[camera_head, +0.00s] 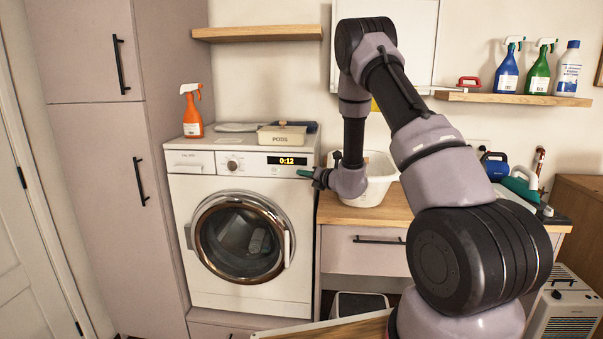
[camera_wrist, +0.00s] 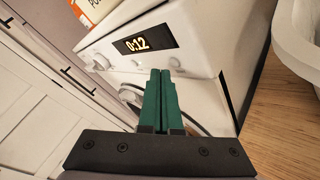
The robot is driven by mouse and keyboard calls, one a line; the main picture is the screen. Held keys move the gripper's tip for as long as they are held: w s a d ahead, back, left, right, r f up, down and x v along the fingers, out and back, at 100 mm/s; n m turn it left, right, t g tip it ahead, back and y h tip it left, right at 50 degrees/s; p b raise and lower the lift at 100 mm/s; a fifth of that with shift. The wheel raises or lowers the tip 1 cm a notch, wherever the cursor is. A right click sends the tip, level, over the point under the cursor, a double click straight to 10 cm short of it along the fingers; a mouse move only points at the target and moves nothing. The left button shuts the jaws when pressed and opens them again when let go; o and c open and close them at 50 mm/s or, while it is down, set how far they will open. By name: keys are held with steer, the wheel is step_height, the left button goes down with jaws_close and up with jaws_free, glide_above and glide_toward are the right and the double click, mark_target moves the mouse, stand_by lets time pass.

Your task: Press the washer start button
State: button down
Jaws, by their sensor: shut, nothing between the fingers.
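The white washer (camera_head: 183,215) stands left of centre with its round door closed. Its display (camera_head: 287,160) reads 0:12, and it also shows in the wrist view (camera_wrist: 146,39). A dial (camera_head: 232,165) sits left of the display. My gripper (camera_head: 301,173) is shut and empty, its green fingers together. Its tips are close to the front panel, just below the right end of the display. In the wrist view the fingers (camera_wrist: 160,72) point at the panel below the display. I cannot make out the start button clearly or tell whether the tips touch.
A pods box (camera_head: 282,136) and an orange spray bottle (camera_head: 192,112) stand on the washer. A white basin (camera_head: 372,190) sits on the wooden counter (camera_head: 345,213) to the right, near my arm. Tall cabinets stand on the left.

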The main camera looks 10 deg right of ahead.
steer(key=shift+w+d, duration=0.15)
steer(key=shift+w, duration=0.25)
